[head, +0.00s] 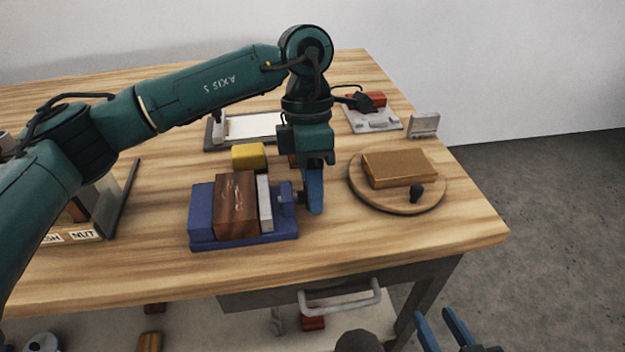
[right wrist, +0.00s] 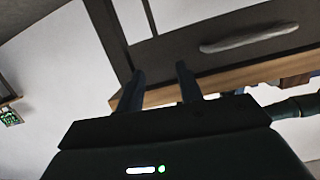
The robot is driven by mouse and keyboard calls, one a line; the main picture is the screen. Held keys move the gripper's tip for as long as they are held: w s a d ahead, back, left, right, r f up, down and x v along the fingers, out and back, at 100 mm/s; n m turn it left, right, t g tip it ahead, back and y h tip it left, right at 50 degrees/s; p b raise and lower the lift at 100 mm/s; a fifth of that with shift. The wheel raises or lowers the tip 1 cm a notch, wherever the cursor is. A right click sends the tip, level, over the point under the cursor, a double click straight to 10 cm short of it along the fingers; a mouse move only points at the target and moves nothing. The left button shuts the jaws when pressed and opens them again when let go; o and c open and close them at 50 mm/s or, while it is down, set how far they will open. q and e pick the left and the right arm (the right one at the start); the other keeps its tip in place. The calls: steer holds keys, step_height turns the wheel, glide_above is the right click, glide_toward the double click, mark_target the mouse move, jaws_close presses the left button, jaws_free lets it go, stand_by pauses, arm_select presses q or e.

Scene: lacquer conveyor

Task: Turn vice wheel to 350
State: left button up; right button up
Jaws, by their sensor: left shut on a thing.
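The blue vice (head: 243,243) stands near the front edge of the table. A dark brown wooden block (head: 236,205) sits in it against a pale grey jaw plate (head: 265,204). My left gripper (head: 314,208) reaches down from above at the vice's right end, shut on the vice wheel there. The wheel is mostly hidden by the fingers, and I cannot read its angle. My right gripper (head: 442,330) is open and empty, low in front of the table; its two separated fingers also show in the right wrist view (right wrist: 158,88).
A round board (head: 360,197) with a brown block (head: 400,167) and black knob lies to the right. A yellow block (head: 248,155) sits behind the vice. Further back are a white tray (head: 250,126) and a red piece (head: 370,99). A drawer handle (head: 340,299) juts below the table edge.

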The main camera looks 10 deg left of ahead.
arm_select(q)
steer(key=shift+w+g, duration=0.1)
steer(key=shift+g, duration=0.6)
steer(key=shift+w+g+h+p, duration=0.1)
steer(key=shift+g+h+p, duration=0.3)
steer(key=shift+g, duration=0.2)
steer(key=shift+a+g, duration=0.1)
steer(key=shift+g, duration=0.3)
arm_select(e)
steer(key=shift+a+f+g, duration=0.3)
steer(key=shift+a+f, duration=0.05)
arm_select(q)
steer(key=o, duration=1)
steer(key=shift+f, duration=0.1)
arm_select(e)
steer(key=shift+d+r, duration=0.1)
steer(key=shift+r, duration=0.05)
